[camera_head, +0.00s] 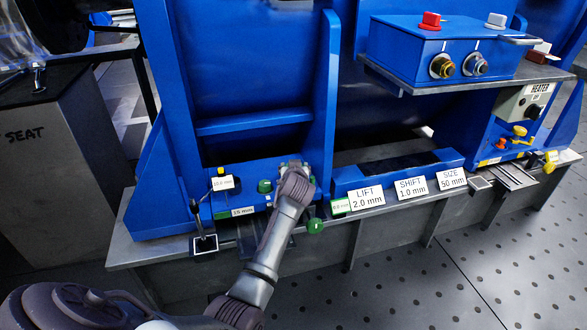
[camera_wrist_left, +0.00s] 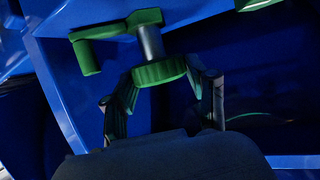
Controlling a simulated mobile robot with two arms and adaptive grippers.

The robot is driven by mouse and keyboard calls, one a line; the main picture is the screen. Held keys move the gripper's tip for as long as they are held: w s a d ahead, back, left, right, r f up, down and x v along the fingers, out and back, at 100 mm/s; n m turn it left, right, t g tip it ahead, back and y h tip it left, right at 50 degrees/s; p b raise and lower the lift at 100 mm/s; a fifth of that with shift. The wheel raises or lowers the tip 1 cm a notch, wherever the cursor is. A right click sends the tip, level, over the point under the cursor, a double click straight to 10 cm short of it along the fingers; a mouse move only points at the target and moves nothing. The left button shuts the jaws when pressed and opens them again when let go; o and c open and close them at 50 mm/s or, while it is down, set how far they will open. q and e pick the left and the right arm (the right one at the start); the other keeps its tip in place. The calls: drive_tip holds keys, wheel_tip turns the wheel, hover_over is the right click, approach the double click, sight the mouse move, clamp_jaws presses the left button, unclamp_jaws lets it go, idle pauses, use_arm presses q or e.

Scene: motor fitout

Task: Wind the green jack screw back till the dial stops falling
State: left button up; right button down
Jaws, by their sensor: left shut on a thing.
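The green jack screw shows in the left wrist view as a ridged green wheel (camera_wrist_left: 158,73) on a grey shaft, with a green crank arm and grip (camera_wrist_left: 88,57) at the upper left. My left gripper (camera_wrist_left: 167,88) has its fingers on both sides of the wheel and is shut on it. In the head view my left gripper (camera_head: 293,172) is at the blue machine's front, hiding most of the screw there. A green knob (camera_head: 316,226) shows just below right of it. A small white readout (camera_head: 226,183) stands left of the gripper; its figures are too small to read surely. My right gripper is not in view.
White cards reading LIFT 2.0 mm (camera_head: 366,198), SHIFT 1.0 mm (camera_head: 411,187) and SIZE 50 mm (camera_head: 452,180) line the ledge at right. A blue upright plate (camera_head: 330,100) rises just behind my gripper. A blue control box (camera_head: 420,50) sits on a shelf at upper right.

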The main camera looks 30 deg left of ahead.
use_arm(q)
drive_tip(key=shift+n+y, duration=0.4)
drive_tip(key=shift+y, duration=0.1)
drive_tip(key=o, duration=1.2)
drive_tip(key=shift+c, duration=0.2)
drive_tip(key=shift+g, duration=0.3)
drive_tip(key=shift+d, duration=0.1)
drive_tip(key=v, duration=1.2)
